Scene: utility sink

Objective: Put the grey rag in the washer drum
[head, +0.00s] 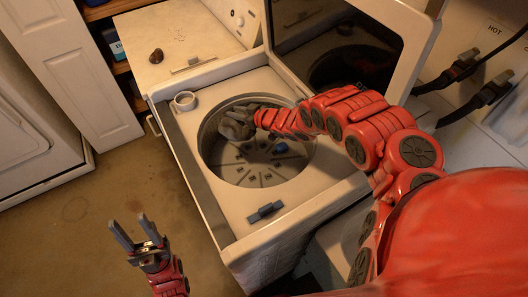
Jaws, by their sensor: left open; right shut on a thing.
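The top-load washer stands open, and its round drum (270,172) shows its finned bottom. My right arm reaches in from the right over the washer. My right gripper (241,113) is at the far left part of the drum opening, shut on the grey rag (234,130). The rag hangs crumpled below the fingers, inside the outline of the opening; whether it touches the drum wall or bottom is hard to tell. My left gripper (132,233) is open and empty, over the floor left of the washer.
A small blue thing (281,148) lies in the drum. A dark blue-grey block (265,212) lies on the washer's front rim, and a white cup-like ring (185,100) on its left corner. The raised lid (415,45) stands behind. Brown floor (80,215) is clear at left.

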